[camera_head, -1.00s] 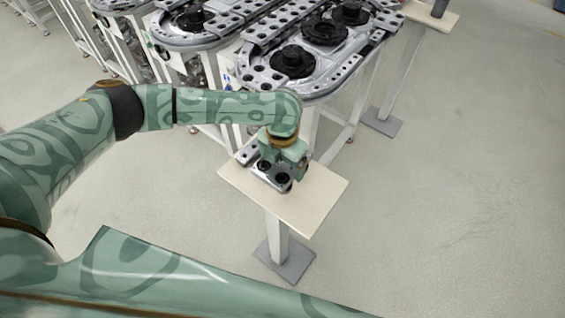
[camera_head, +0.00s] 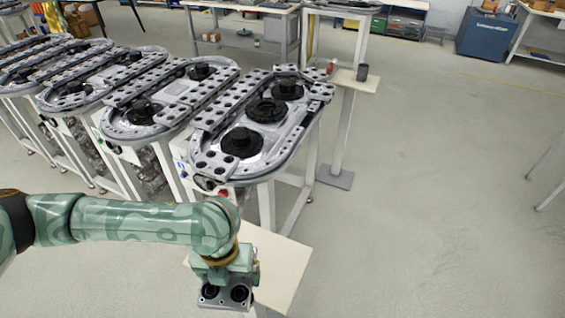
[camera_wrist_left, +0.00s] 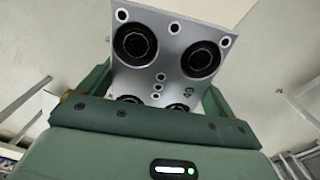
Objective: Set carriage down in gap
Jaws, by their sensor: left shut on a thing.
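My left gripper (camera_head: 224,276) is shut on the carriage, a grey metal plate (camera_head: 212,302) with black round rollers, low in the head view. In the left wrist view the carriage (camera_wrist_left: 159,72) sits between the fingers, with its rollers, small bolt holes and a printed number facing the camera. The nearest ring track (camera_head: 290,152) lies beyond the gripper, up and right of it. Carriages (camera_head: 212,165) line its near end, left side and far right corner. A bare stretch of rail shows along its right side. My right gripper is not in view.
A pale pedestal table (camera_head: 283,262) stands beside and behind the held carriage. More ring tracks (camera_head: 140,118) stand to the left. A second pedestal (camera_head: 350,80) at the back holds a dark cup (camera_head: 362,72) and a red item. The floor at right is open.

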